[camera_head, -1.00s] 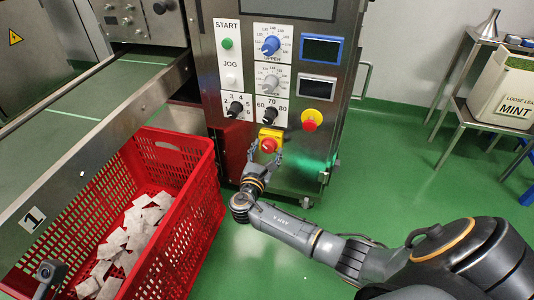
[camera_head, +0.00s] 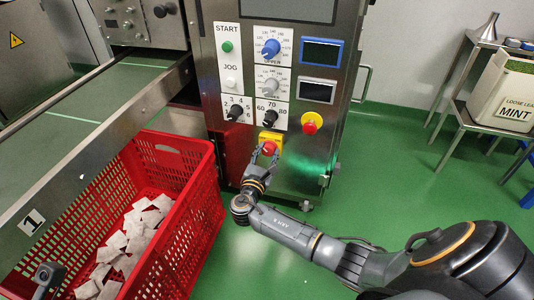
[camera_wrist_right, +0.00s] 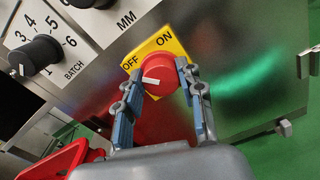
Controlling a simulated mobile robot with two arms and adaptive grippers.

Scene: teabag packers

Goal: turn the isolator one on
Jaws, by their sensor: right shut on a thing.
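The isolator is a red knob (camera_head: 269,148) on a yellow plate (camera_head: 274,135), low on the steel control cabinet. In the right wrist view, the knob (camera_wrist_right: 161,72) sits between the words OFF and ON. Its white mark points left, to the OFF side. My right gripper (camera_head: 266,153) is at the knob from below. In the wrist view its two fingers (camera_wrist_right: 158,70) stand on either side of the knob and are shut on it.
A yellow-based red button (camera_head: 311,122) is to the right on the cabinet. Dials and the batch knob (camera_wrist_right: 36,53) are above. A red crate (camera_head: 190,235) of teabags stands left of my arm, beside the conveyor (camera_head: 85,105). Green floor (camera_head: 400,195) is free at right.

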